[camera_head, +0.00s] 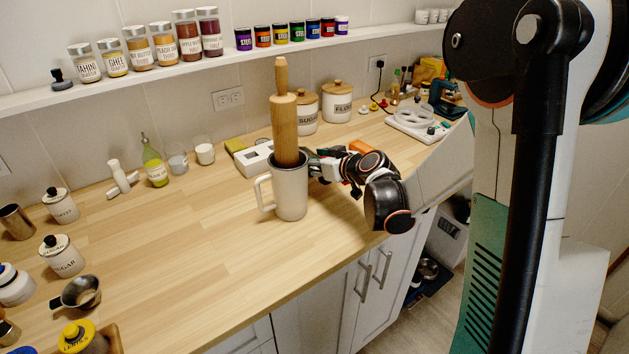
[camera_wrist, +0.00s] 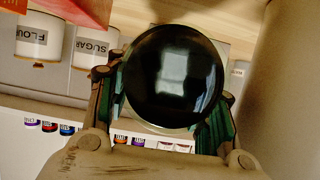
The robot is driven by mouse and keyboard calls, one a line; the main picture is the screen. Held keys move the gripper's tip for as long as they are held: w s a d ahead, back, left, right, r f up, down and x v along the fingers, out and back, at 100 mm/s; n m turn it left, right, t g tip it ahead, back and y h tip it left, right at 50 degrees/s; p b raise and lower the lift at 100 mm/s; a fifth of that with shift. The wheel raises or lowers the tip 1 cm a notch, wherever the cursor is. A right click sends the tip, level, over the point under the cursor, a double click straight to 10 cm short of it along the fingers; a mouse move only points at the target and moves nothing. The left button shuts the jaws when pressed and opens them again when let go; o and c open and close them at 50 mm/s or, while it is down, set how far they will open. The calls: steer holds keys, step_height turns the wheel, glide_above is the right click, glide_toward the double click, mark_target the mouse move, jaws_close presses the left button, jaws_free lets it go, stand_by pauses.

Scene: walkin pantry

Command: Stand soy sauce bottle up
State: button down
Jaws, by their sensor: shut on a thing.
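The soy sauce bottle (camera_wrist: 165,85) appears in the wrist view as a dark, glossy round shape seen end-on, which I take to be the bottle. My gripper (camera_wrist: 163,100) has its green-padded fingers on both sides of it and is shut on it. In the head view my gripper (camera_head: 318,163) is low over the counter, just behind and right of a large mug. The mug and my wrist hide the held bottle there, so its tilt and whether it touches the counter cannot be told.
The grey mug (camera_head: 290,192) with a rolling pin (camera_head: 283,115) stands close in front of my gripper. Sugar and flour canisters (camera_head: 337,104) stand behind it, beside a white box (camera_head: 256,160). A green-yellow bottle (camera_head: 155,166) stands further left. The front-middle counter (camera_head: 190,245) is clear.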

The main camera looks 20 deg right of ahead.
steer(key=shift+f+b, duration=0.95)
steer(key=shift+f, duration=1.3)
steer(key=shift+f, duration=0.1)
steer(key=c, duration=0.7)
jaws_free()
steer(key=shift+c, duration=0.2)
